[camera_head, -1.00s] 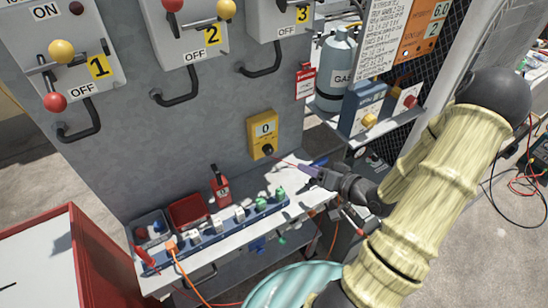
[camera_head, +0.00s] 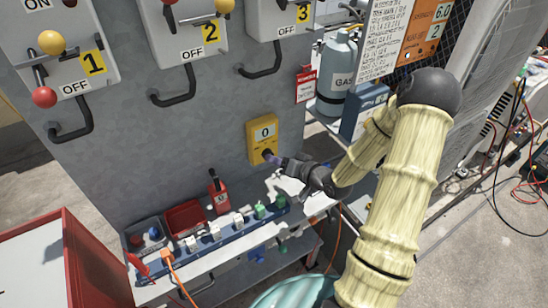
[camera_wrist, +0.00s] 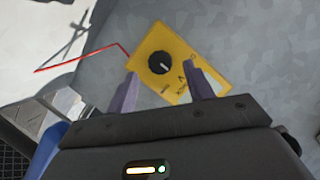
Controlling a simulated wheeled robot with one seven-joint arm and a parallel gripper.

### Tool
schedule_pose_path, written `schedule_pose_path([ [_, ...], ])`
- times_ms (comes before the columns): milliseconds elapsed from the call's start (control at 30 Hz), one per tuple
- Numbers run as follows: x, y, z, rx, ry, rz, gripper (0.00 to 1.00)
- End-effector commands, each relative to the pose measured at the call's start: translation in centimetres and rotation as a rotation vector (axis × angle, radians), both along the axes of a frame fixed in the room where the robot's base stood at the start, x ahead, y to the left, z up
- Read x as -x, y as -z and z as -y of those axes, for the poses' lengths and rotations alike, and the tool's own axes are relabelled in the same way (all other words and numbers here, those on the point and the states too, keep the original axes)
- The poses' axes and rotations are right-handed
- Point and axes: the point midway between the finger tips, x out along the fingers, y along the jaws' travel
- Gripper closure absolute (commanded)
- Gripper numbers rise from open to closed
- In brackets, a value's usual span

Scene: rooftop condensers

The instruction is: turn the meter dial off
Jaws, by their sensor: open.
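The yellow meter (camera_head: 261,138) is mounted on the grey panel and its display reads 0. Its black dial (camera_wrist: 160,62) has a white pointer mark and faces me in the wrist view. In the head view the dial (camera_head: 267,154) is at the meter's lower part, partly covered by my fingertips. My gripper (camera_head: 277,160) is at the meter's lower right edge. In the wrist view my gripper (camera_wrist: 163,88) is open, with purple fingers on either side of the meter's lower part and the dial beyond the tips. I cannot tell whether the fingers touch the meter.
A white shelf below holds a blue power strip (camera_head: 205,241), a red bin (camera_head: 187,216) and a red meter (camera_head: 219,196). Lever switches 1, 2 and 3 are above. A gas cylinder (camera_head: 335,70) stands right of the meter.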

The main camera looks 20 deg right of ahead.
Motion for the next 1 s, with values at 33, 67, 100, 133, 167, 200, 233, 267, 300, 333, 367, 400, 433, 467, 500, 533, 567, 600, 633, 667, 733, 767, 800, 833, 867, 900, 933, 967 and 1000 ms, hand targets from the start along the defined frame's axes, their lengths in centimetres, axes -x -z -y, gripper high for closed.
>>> schedule_pose_path([
  [33, -0.7, 0.2, -0.5, -0.001, -0.002, 0.000, 0.48],
  [67, -1.0, 0.3, -0.7, 0.000, -0.002, 0.001, 0.48],
  [100, -1.4, 0.5, -0.9, 0.000, -0.002, 0.001, 0.48],
  [133, -1.7, 0.6, -1.1, 0.000, -0.002, 0.001, 0.48],
  [167, -1.9, 0.7, -1.2, 0.000, -0.001, 0.000, 0.48],
  [200, -2.1, 0.8, -1.3, 0.000, -0.001, -0.001, 0.48],
  [233, -2.2, 0.8, -1.3, 0.001, 0.000, 0.000, 0.48],
  [267, -2.3, 0.8, -1.4, 0.001, 0.000, 0.000, 0.48],
  [300, -2.4, 0.8, -1.4, 0.001, 0.000, 0.000, 0.48],
  [333, -2.4, 0.9, -1.4, 0.001, 0.000, 0.000, 0.48],
  [367, -2.4, 0.9, -1.4, 0.001, 0.000, 0.000, 0.48],
  [400, -2.4, 0.9, -1.4, 0.001, 0.000, 0.000, 0.48],
  [433, -2.4, 0.9, -1.4, 0.001, 0.000, 0.000, 0.48],
  [467, -2.4, 0.9, -1.4, 0.001, 0.000, 0.000, 0.48],
  [500, -2.4, 0.9, -1.4, 0.001, 0.000, 0.000, 0.48],
  [533, -2.4, 0.9, -1.4, 0.001, 0.000, 0.000, 0.48],
  [567, -2.4, 0.9, -1.4, 0.001, 0.000, 0.000, 0.54],
  [600, -2.4, 0.9, -1.4, 0.001, 0.000, 0.000, 0.62],
  [633, -2.4, 0.9, -1.4, 0.001, 0.000, 0.000, 0.68],
  [667, -2.4, 0.9, -1.4, 0.001, 0.000, 0.000, 0.74],
  [733, -2.4, 0.9, -1.4, 0.001, 0.000, 0.000, 0.87],
  [767, -2.4, 0.9, -1.4, 0.001, 0.000, 0.000, 0.93],
  [800, -2.4, 0.9, -1.4, 0.001, 0.000, 0.000, 0.93],
  [833, -2.4, 0.9, -1.4, 0.001, 0.000, 0.000, 0.93],
  [867, -2.4, 0.9, -1.4, 0.001, 0.000, 0.000, 0.93],
  [900, -2.4, 0.9, -1.4, 0.002, 0.000, 0.001, 0.93],
  [933, -2.4, 0.9, -1.4, 0.004, 0.000, 0.001, 0.93],
  [967, -2.4, 0.9, -1.4, 0.007, 0.000, 0.002, 0.93],
  [1000, -2.4, 0.9, -1.4, 0.010, 0.000, 0.003, 0.93],
])
